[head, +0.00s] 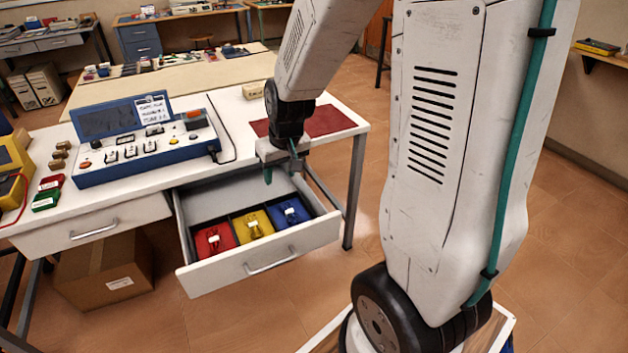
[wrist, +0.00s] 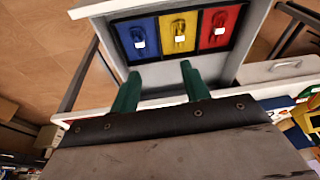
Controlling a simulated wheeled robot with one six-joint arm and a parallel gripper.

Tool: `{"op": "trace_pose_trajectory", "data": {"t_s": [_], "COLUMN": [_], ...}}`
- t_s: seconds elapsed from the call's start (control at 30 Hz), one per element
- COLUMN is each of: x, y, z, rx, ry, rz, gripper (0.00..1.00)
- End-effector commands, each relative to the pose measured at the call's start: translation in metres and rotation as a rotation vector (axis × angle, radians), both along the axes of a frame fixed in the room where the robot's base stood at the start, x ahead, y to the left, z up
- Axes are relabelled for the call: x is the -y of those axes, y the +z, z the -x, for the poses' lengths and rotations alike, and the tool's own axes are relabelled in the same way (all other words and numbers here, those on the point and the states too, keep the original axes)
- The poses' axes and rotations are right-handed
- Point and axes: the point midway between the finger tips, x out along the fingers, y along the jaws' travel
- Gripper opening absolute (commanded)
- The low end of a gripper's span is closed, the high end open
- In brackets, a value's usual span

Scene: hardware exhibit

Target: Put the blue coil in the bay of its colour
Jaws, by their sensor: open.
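The open drawer (head: 262,264) holds a row of red (head: 203,255), yellow (head: 267,226) and blue (head: 305,215) bays. In the wrist view a blue looped shape with a white tag, which looks like the blue coil (wrist: 138,36), lies in the blue bay (wrist: 124,44). Similar yellow (wrist: 179,36) and red (wrist: 219,33) shapes lie in the other bays. My gripper (head: 280,164) is above the back of the drawer. Its two green fingers are apart, with nothing between them in the wrist view (wrist: 158,82).
A blue instrument console (head: 150,155) stands on the white worktop. Red (head: 50,182) and green (head: 45,200) blocks lie left of it. A dark red mat (head: 328,120) lies at the worktop's right end. A cardboard box (head: 105,268) sits on the floor left of the drawer.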

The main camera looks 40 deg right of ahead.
Motion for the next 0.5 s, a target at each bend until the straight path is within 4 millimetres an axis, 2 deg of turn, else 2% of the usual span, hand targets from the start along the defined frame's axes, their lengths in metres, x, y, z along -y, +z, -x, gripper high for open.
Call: {"op": "trace_pose_trajectory", "data": {"t_s": [0.03, 0.2, 0.4, 0.5], "x": [-0.012, -0.045, -0.07, -0.077], "y": [0.024, 0.081, 0.13, 0.145], "z": [0.012, 0.065, 0.141, 0.176], "rx": [0.002, -0.034, -0.083, -0.103], "ry": [0.023, 0.077, 0.128, 0.144], "rz": [-0.001, -0.007, 0.005, 0.015], "gripper": [0.46, 0.46, 0.46, 0.46]}}
